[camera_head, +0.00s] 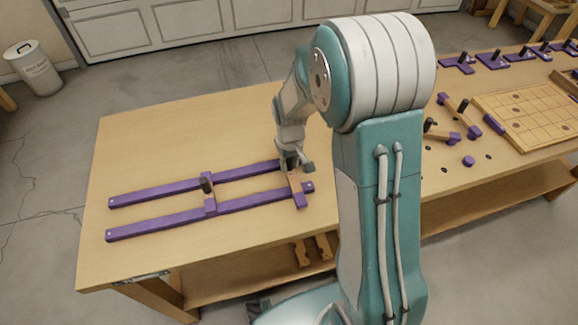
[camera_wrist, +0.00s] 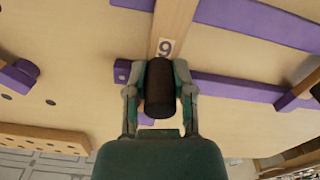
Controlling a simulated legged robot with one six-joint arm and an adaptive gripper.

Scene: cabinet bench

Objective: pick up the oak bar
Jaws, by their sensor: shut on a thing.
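The oak bar (camera_head: 296,187) is a light wooden strip with a purple end and lies across the right ends of the two purple rails in the head view. In the wrist view the bar (camera_wrist: 172,22) carries a "9" label and a dark upright handle (camera_wrist: 160,88). My gripper (camera_head: 293,164) is over the far end of the bar. In the wrist view my gripper's fingers (camera_wrist: 159,95) are shut on the handle, one on each side. The fingers and handle hide part of the bar. I cannot tell whether the bar touches the rails.
Two long purple rails (camera_head: 160,192) (camera_head: 165,223) lie on the wooden bench (camera_head: 140,145). A second crossbar with a dark handle (camera_head: 207,186) spans them to the left. At right are a holed wooden board (camera_head: 530,115), loose purple-ended pieces and several purple handled parts. The bench's far left is clear.

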